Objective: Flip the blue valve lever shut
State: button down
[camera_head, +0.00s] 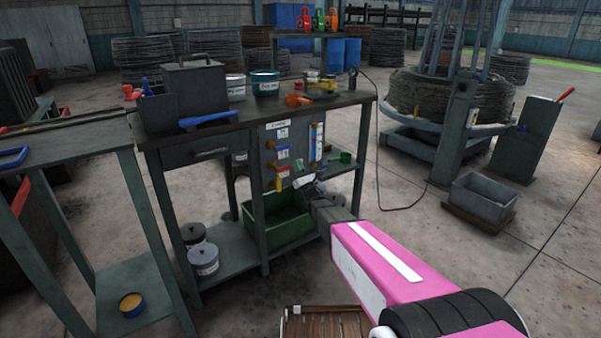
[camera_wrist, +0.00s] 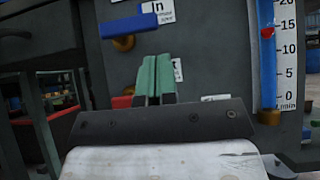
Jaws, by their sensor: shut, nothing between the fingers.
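The blue valve lever (camera_wrist: 130,27) shows at the upper left of the wrist view. It lies nearly level across the front of a brass valve body (camera_wrist: 123,44) on a dark grey panel (camera_wrist: 206,50). My gripper (camera_wrist: 155,78) has its green fingertips together and empty, below and slightly right of the blue lever, apart from it in the picture. I cannot tell how far the fingertips are from the panel. In the head view my gripper (camera_head: 304,181) is at the lower part of the panel (camera_head: 265,145); the blue lever looks small there.
A red lever (camera_wrist: 122,102) sits lower left, partly hidden by my gripper. A flow gauge (camera_wrist: 267,50) stands at the right of the panel. The workbench (camera_head: 255,115) above carries pots and tools. A green bin (camera_head: 275,226) sits on its lower shelf.

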aim_at(281, 147)
jog(key=x, duration=0.4)
jog(key=shift+w+a+r, duration=0.15)
jog(key=shift+w+r, duration=0.05)
jog(key=shift+r, duration=0.1)
